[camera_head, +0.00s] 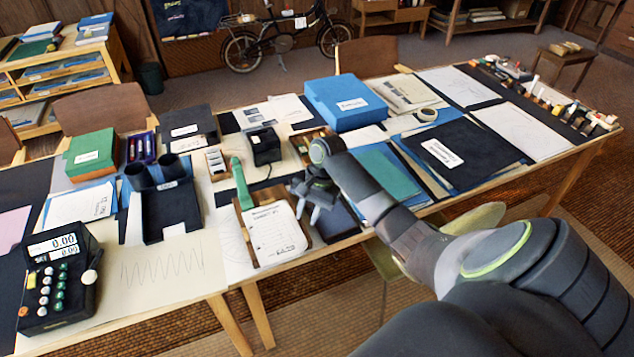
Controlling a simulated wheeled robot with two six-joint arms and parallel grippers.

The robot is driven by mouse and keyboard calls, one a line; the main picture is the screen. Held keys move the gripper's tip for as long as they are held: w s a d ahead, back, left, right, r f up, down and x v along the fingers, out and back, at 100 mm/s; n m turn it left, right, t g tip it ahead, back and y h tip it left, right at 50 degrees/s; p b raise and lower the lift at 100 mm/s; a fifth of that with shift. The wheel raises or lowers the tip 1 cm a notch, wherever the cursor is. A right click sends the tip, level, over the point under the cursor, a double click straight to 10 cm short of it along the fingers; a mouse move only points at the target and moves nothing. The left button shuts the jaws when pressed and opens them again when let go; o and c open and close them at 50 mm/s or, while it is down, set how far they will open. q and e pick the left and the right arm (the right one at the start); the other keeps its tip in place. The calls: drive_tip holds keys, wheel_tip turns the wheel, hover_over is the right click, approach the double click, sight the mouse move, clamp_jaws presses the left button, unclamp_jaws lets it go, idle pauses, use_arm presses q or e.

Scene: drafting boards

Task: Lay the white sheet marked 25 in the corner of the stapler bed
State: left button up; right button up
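The stapler has a green arm (242,182) and a wooden bed (247,246) with a raised rim, near the front middle of the desk. A white sheet (275,234) with printed lines lies on this bed, close to the green arm's front end. Its number is too small to read. My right gripper (308,216) is just right of the sheet's upper right corner, fingers pointing down and slightly apart, with nothing seen between them. Whether it touches the sheet I cannot tell. My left gripper is not in view.
A dark tray (172,212) with two cups stands left of the stapler. A calculator (60,278) is at the front left. A black box (264,146) stands behind the stapler, a blue box (345,100) behind right. Folders (388,172) lie under my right arm.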

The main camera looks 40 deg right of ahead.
drive_tip(key=b+v, duration=0.1)
drive_tip(key=v, duration=1.3)
